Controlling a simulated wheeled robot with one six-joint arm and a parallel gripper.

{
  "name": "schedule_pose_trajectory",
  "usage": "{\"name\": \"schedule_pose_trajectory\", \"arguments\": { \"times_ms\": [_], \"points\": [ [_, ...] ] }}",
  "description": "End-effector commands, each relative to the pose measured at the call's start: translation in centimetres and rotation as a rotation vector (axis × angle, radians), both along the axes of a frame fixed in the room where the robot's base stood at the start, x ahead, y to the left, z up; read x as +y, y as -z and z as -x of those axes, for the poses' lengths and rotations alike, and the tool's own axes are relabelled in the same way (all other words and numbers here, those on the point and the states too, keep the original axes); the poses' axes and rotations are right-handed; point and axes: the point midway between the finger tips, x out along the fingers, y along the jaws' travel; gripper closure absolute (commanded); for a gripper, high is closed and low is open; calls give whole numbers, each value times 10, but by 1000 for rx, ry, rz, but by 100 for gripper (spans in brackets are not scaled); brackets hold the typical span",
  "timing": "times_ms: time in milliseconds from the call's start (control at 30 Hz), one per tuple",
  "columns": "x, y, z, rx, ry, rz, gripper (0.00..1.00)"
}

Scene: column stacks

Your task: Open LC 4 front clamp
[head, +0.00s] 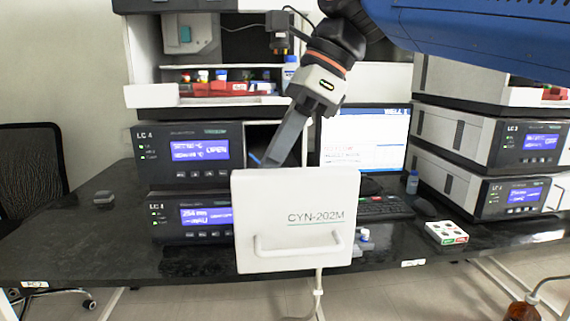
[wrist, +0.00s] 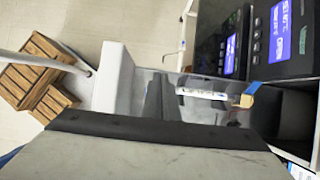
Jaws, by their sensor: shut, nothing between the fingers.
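The LC 4 stack (head: 188,152) stands at the left, with its upper display reading OPEN. Its white door (head: 296,255), marked CYN-202M, is swung out toward the head camera and hides most of the bay. My gripper (head: 287,140) reaches down behind this door, and its tips are hidden there. In the wrist view my gripper (wrist: 156,97) is shut and empty, over a shiny surface. A white-labelled rod (wrist: 200,93) lies just right of the fingers, with a small blue and tan part (wrist: 248,98) at its right end. I cannot tell which part is the front clamp.
A second stack (head: 520,145) stands at the right. A monitor (head: 365,140), a keyboard (head: 385,208) and a small white box (head: 446,232) are on the black bench (head: 100,235). Wooden crates (wrist: 40,75) stand on the floor.

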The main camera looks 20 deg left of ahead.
Motion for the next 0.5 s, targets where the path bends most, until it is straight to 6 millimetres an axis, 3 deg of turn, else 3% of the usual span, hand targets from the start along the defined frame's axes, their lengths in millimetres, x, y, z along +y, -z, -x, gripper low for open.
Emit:
{"name": "schedule_pose_trajectory", "arguments": {
  "times_ms": [500],
  "points": [
    [23, 4, 15, -70, -1, 115, 100]
  ]
}}
